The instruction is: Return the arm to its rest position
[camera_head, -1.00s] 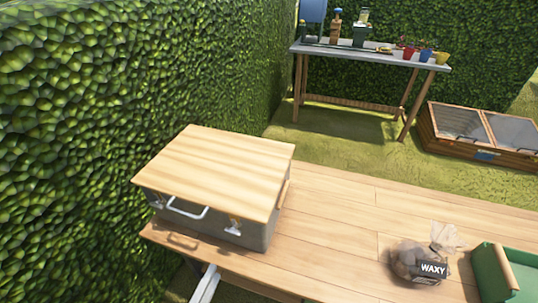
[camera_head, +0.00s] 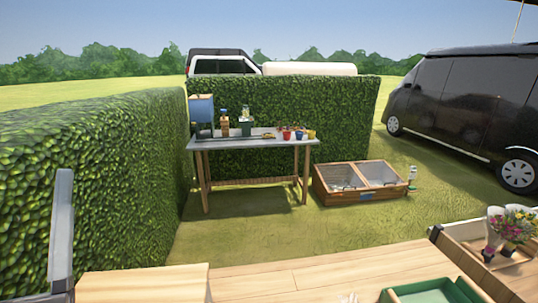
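A grey, upright arm link that looks like mine stands at the left edge of the head view, in front of the hedge. Its gripper end does not show. No part of my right arm or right gripper is in view. The wooden table (camera_head: 270,282) runs along the bottom of the view. The wooden lid (camera_head: 145,284) of a box sits on its left part, cut off by the lower edge.
A green tray (camera_head: 425,286) lies at the table's front right. A wooden crate (camera_head: 447,240) with flowers (camera_head: 515,223) stands at the right. Beyond are a potting bench (camera_head: 255,142), a cold frame (camera_head: 352,163), a hedge (camera_head: 95,180) and a black van (camera_head: 465,105).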

